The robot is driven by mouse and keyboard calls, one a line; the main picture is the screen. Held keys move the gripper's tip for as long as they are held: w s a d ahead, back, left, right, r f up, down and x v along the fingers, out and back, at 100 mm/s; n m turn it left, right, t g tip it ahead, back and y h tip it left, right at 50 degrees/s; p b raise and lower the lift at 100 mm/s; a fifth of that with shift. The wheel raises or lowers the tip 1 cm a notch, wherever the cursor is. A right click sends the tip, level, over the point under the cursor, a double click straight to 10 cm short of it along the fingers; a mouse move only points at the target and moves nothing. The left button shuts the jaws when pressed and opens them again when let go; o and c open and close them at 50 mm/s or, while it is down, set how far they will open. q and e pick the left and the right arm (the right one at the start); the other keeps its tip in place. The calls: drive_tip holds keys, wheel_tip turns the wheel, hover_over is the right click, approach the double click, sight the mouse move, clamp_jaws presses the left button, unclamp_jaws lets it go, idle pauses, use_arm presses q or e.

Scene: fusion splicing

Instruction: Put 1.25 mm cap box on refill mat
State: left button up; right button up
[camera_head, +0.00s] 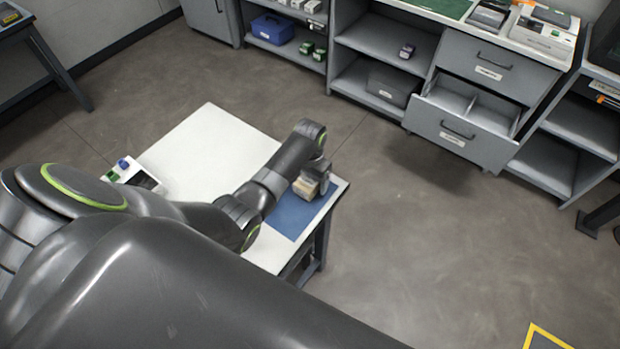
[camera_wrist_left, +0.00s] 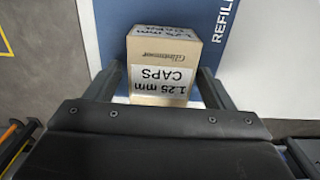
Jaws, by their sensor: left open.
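The 1.25 mm cap box (camera_wrist_left: 162,66) is a small tan carton with a white label reading "1.25 mm CAPS". It stands on the blue refill mat (camera_wrist_left: 108,22), whose white lettering "REFILL" shows at the right. In the head view the box (camera_head: 304,188) sits on the mat (camera_head: 290,218) near the table's right corner, partly hidden by my left gripper (camera_head: 318,182). In the left wrist view my left gripper (camera_wrist_left: 161,85) is open, with one finger on each side of the box. My right gripper is not in view.
The white table (camera_head: 205,140) carries a small device with a dark screen (camera_head: 140,178) at its left. Grey shelving with an open divided drawer (camera_head: 465,105) stands across the floor. A blue case (camera_head: 272,28) sits on a shelf. The floor between is clear.

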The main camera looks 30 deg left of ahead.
use_arm(q)
wheel_tip(320, 180, up, 12)
drive_tip(key=shift+r, duration=0.15)
idle(0.5)
idle(0.4)
